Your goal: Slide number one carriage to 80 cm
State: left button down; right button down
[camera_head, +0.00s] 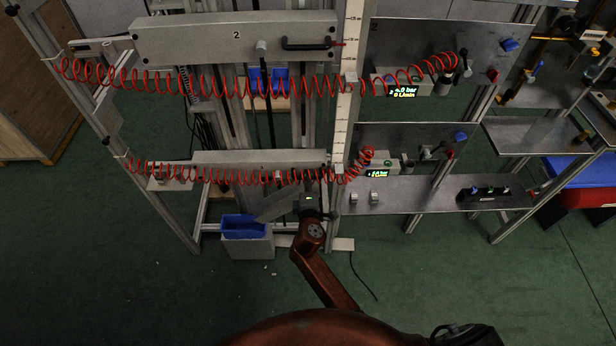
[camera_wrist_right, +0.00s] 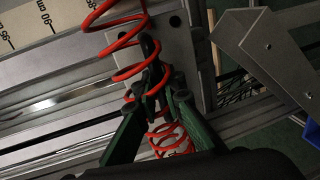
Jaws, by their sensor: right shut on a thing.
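The lower carriage (camera_head: 225,159) is a long grey horizontal beam across the rails, below the upper carriage (camera_head: 236,36) marked 2. I cannot read a number on the lower one. A vertical white scale (camera_head: 343,105) stands at the beams' right ends; part of it shows in the right wrist view (camera_wrist_right: 22,27), its figures turned. My right gripper (camera_head: 308,186) is at the right end of the lower carriage. In the wrist view its dark green fingers (camera_wrist_right: 155,92) are shut on a black handle (camera_wrist_right: 150,52), partly hidden by the red coil. My left gripper is not in view.
Red coiled hoses (camera_head: 200,88) hang across both carriages; one passes right by my right gripper. A grey box with a blue bin (camera_head: 243,226) stands below left. Right are valve panels (camera_head: 415,145) and a shelf (camera_head: 425,197). Green floor is open in front.

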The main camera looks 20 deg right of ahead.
jog(key=shift+s+f, duration=0.1)
jog(key=shift+f, duration=0.4)
jog(key=c, duration=2.1)
grip_release()
jog(key=shift+o, duration=0.4)
jog(key=shift+r, duration=0.15)
jog(key=shift+r, duration=0.1)
jog(key=v, duration=0.7)
jog(key=shift+s, duration=0.2)
jog(key=shift+a, duration=0.1)
